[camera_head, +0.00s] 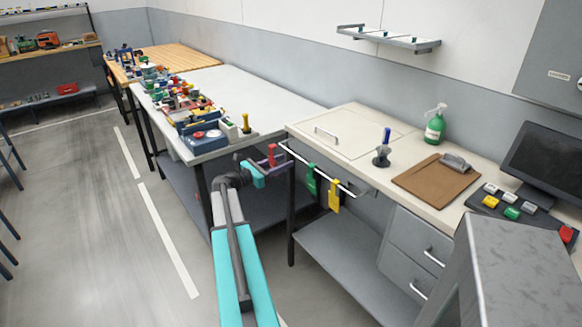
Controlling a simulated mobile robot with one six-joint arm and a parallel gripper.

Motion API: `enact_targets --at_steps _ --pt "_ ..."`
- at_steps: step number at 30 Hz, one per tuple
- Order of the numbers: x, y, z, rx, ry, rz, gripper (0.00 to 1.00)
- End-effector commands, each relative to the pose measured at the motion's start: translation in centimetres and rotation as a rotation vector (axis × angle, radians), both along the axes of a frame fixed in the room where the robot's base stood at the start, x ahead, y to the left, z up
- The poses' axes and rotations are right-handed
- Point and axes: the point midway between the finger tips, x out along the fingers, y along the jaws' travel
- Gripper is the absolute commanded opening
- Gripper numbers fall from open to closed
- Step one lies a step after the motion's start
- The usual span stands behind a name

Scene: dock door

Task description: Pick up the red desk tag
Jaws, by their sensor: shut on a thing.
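The red desk tag (272,153) is upright at the left end of the white rail along the desk's front edge. My gripper (269,163) is at the tag and shut on it. The view is too small to tell whether the tag still touches the rail. A green tag (311,181) and a yellow tag (334,196) hang from the rail to the right, apart from my gripper.
The desk (440,202) bears a brown clipboard (430,182), a green spray bottle (435,127), a pen holder (382,157) and a button panel. A grey table (265,88) crowded with parts stands left. The floor (80,220) at left is clear.

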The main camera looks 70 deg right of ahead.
Motion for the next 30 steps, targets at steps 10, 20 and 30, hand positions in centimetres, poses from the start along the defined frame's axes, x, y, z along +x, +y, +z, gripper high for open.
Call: enact_targets --at_steps 10,20,30 --pt "2.4 3.8 2.3 -0.001 -0.001 0.0 0.1" --pt "2.9 4.4 2.7 0.001 0.0 0.001 0.1" --pt "2.9 4.4 2.7 0.0 0.0 0.001 0.1"
